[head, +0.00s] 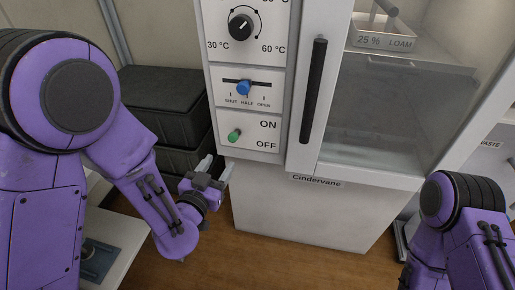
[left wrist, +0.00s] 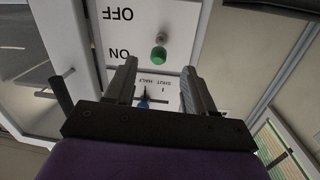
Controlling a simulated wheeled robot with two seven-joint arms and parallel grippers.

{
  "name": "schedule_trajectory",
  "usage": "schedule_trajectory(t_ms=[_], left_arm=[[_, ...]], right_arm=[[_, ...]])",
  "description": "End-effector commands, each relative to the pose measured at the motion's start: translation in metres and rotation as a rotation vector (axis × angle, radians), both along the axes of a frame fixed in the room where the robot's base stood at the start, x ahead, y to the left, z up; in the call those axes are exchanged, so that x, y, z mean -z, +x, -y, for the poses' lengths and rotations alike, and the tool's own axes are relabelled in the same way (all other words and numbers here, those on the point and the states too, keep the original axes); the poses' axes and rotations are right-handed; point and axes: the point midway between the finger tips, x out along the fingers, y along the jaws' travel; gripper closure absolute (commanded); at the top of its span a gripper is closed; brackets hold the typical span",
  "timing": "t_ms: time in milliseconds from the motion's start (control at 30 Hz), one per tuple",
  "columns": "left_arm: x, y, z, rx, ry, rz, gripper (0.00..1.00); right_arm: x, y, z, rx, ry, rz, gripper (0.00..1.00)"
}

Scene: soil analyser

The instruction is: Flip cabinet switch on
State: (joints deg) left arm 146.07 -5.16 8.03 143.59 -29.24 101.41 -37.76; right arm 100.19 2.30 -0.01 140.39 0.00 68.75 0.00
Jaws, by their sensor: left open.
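The cabinet switch (head: 235,135) is a small green-tipped lever on the white ON/OFF panel (head: 251,133), at the lower left of the cabinet (head: 310,210). ON is printed above OFF. In the left wrist view the panel appears upside down, with the green switch tip (left wrist: 158,56) and its grey base showing; I cannot tell for sure which way it is set. My left gripper (head: 215,168) is open and empty, below and left of the switch in the head view. In the left wrist view the switch shows between and beyond the fingers (left wrist: 159,68), apart from them. My right gripper is out of view.
Above the switch are a blue slider (head: 244,88) and a black temperature knob (head: 240,27). A long black door handle (head: 313,90) stands to the right, beside the glass door. Dark stacked boxes (head: 165,90) stand behind my left arm. Wooden floor (head: 290,262) lies below.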

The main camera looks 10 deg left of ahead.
Motion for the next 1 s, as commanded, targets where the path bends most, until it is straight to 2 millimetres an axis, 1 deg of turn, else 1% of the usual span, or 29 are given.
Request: schedule_trajectory(t_ms=[33, 100, 167, 267, 367, 400, 433, 467, 600, 700, 833, 1000], left_arm=[[-0.007, -0.001, 0.001, 0.009, 0.035, 0.029, 0.46], [-0.013, -0.002, 0.0, 0.011, 0.08, 0.065, 0.46], [-0.015, -0.001, -0.001, 0.005, 0.108, 0.081, 0.46], [-0.013, 0.005, -0.001, 0.003, 0.132, 0.089, 0.46], [-0.009, 0.021, 0.002, 0.002, 0.129, 0.091, 0.46], [-0.01, 0.03, 0.003, 0.002, 0.128, 0.091, 0.46], [-0.015, 0.037, 0.004, 0.004, 0.129, 0.088, 0.46], [-0.016, 0.044, 0.006, 0.004, 0.129, 0.086, 0.46], [-0.015, 0.075, 0.009, 0.003, 0.129, 0.085, 0.46], [-0.015, 0.091, 0.012, 0.005, 0.13, 0.084, 0.46], [-0.015, 0.102, 0.013, 0.004, 0.129, 0.083, 0.46], [-0.014, 0.104, 0.013, 0.005, 0.131, 0.082, 0.46]], right_arm=[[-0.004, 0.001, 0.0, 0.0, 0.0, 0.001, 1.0], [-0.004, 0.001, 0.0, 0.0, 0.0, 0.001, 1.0], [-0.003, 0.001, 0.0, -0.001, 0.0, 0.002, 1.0], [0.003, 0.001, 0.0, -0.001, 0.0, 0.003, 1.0], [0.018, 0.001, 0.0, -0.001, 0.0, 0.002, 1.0], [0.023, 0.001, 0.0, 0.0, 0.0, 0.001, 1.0], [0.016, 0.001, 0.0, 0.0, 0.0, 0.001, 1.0], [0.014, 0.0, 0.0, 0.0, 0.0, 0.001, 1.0], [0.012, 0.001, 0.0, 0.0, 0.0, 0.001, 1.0], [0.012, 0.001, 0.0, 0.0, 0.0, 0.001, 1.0], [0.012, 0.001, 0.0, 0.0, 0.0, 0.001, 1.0], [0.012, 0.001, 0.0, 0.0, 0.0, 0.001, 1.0]])
